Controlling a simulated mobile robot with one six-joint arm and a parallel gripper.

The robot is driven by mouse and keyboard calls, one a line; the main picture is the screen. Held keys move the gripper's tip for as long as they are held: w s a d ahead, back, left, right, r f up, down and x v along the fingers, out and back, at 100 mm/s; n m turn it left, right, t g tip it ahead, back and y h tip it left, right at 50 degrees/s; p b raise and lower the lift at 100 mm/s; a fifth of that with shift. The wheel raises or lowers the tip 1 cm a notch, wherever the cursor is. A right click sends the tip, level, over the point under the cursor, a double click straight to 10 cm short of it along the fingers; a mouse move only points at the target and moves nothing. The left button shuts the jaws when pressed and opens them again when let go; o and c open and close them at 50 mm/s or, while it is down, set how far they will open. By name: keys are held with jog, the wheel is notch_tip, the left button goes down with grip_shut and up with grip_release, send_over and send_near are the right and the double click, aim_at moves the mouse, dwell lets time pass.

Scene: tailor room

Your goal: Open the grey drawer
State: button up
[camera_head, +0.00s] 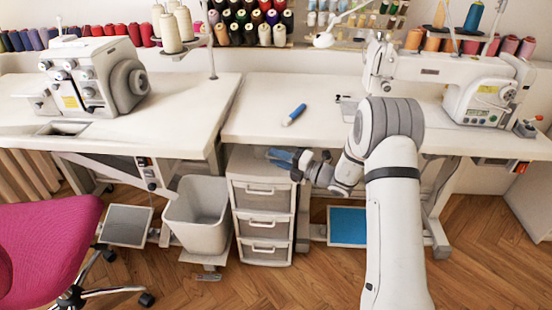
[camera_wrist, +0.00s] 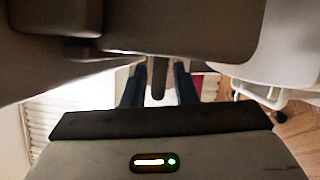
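A drawer unit with a pale frame (camera_head: 234,205) stands under the right table in the head view. It has three grey drawers with light handles; the top grey drawer (camera_head: 263,203), middle and bottom ones look shut. My gripper (camera_head: 279,157) is at the unit's upper right, under the table edge, with its bluish fingers pointing left. In the wrist view my gripper (camera_wrist: 159,92) shows two dark fingers apart, with a narrow brownish piece between them. I cannot tell what that piece is or whether the fingers touch it. No drawer handle is clearly visible in the wrist view.
A grey bin (camera_head: 200,215) stands close left of the drawers. A blue-topped pedal (camera_head: 348,226) is on the floor to the right. The right table (camera_head: 270,110) overhangs the unit. A pink chair (camera_head: 45,240) is at the lower left. Wooden floor in front of the drawers is clear.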

grip_shut()
